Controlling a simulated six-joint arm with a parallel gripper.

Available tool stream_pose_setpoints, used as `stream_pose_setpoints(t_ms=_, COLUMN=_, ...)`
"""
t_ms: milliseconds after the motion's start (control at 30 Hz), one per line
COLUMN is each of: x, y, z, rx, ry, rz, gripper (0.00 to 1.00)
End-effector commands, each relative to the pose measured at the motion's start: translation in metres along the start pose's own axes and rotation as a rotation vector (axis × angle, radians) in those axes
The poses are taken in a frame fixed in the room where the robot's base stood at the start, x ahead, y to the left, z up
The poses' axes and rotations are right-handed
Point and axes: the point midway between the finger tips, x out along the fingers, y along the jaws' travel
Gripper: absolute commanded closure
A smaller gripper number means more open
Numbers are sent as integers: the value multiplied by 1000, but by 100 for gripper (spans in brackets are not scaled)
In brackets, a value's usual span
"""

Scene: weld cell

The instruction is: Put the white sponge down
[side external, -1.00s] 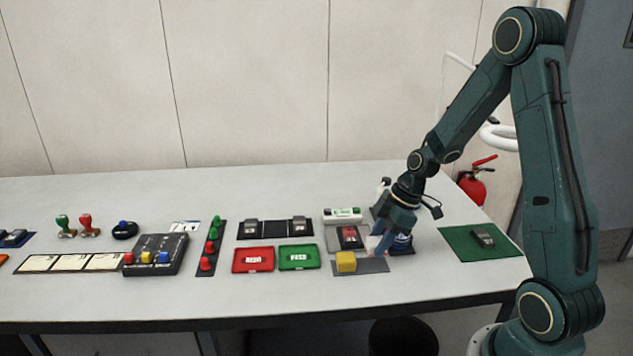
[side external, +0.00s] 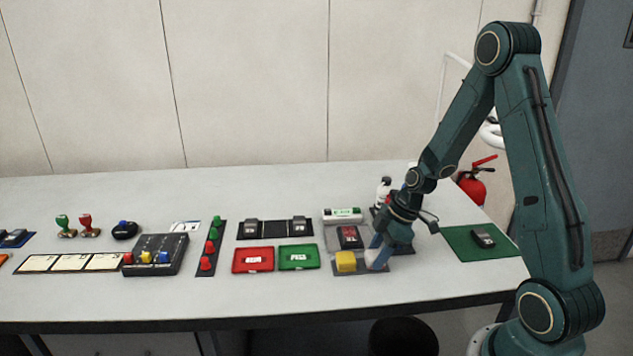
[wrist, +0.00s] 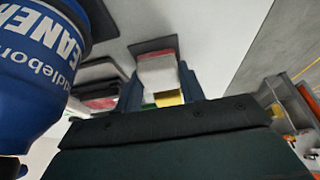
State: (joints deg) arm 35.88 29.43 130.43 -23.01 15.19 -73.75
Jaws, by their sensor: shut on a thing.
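The white sponge (side external: 376,259) is held between the blue fingers of my gripper (side external: 377,252), low over the right part of a dark grey mat (side external: 352,271). I cannot tell whether it touches the mat. In the wrist view, the white sponge (wrist: 158,74) shows between the two fingers of my gripper (wrist: 160,90). The yellow sponge (side external: 346,261) lies on the left part of the mat, just beside the white one. A bit of the yellow sponge (wrist: 169,98) also shows in the wrist view.
A blue cleaner bottle (wrist: 38,75) stands close at the left of the wrist view. A white bottle (side external: 383,192) stands behind my gripper. Red (side external: 253,260) and green (side external: 299,257) trays lie to the left. A green mat (side external: 465,243) with a dark device is to the right.

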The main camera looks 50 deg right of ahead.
Motion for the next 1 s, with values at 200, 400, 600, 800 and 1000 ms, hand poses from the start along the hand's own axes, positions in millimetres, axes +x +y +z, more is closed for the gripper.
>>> stream_pose_setpoints(t_ms=200, x=2, y=0, z=1, rx=0, ry=0, rz=0, gripper=39)
stream_pose_setpoints(t_ms=400, x=2, y=0, z=1, rx=0, ry=0, rz=0, gripper=39)
stream_pose_setpoints(t_ms=600, x=0, y=0, z=0, rx=0, ry=0, rz=1, gripper=39)
stream_pose_setpoints(t_ms=800, x=-11, y=1, z=-1, rx=0, ry=1, rz=3, gripper=39)
stream_pose_setpoints(t_ms=1000, x=-32, y=1, z=-1, rx=0, ry=0, rz=5, gripper=39)
